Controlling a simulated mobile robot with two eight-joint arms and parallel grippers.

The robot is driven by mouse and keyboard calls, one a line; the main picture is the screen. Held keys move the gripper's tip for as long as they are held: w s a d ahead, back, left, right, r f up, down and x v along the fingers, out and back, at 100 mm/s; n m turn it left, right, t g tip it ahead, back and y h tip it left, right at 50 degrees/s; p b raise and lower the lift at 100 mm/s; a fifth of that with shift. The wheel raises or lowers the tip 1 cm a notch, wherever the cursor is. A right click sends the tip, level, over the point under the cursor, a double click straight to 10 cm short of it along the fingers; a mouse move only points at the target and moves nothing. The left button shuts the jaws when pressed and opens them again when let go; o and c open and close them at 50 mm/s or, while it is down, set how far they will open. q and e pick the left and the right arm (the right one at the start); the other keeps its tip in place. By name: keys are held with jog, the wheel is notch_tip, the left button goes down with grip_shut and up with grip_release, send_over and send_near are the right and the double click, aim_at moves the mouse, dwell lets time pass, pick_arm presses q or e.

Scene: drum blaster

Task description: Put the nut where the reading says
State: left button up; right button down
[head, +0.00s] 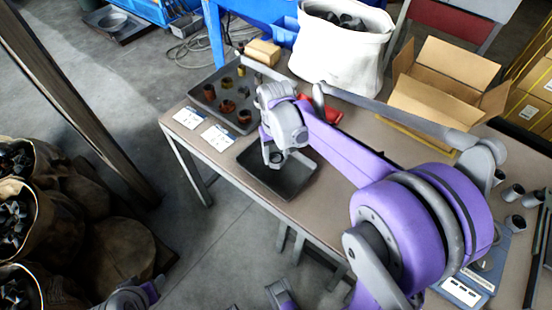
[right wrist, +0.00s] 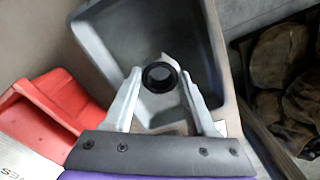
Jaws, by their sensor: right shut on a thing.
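My right gripper (head: 273,160) is above a dark empty-looking tray (head: 292,185) near the table's front edge. In the right wrist view its fingers (right wrist: 160,78) are shut on a dark ring-shaped nut (right wrist: 160,63), with the grey tray (right wrist: 85,25) below. Two white cards with print, one (head: 190,117) and another (head: 219,138), lie by the table's edge to the left; their text is too small to read. A blue panel with a white label (head: 465,291) lies at the lower right, partly behind my arm.
A dark tray (head: 246,128) holds several brown pieces. A red bin (right wrist: 62,100) stands beside the tray under my gripper. A white sack (head: 340,60) and an open cardboard box (head: 445,85) stand behind. Several grey cups (head: 513,192) are at the right.

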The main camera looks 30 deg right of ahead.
notch_tip(320, 180, down, 2)
jog(key=shift+f, duration=0.1)
jog(key=shift+f+b, duration=0.3)
jog(key=shift+b, duration=0.05)
jog(key=shift+c, duration=1)
grip_release()
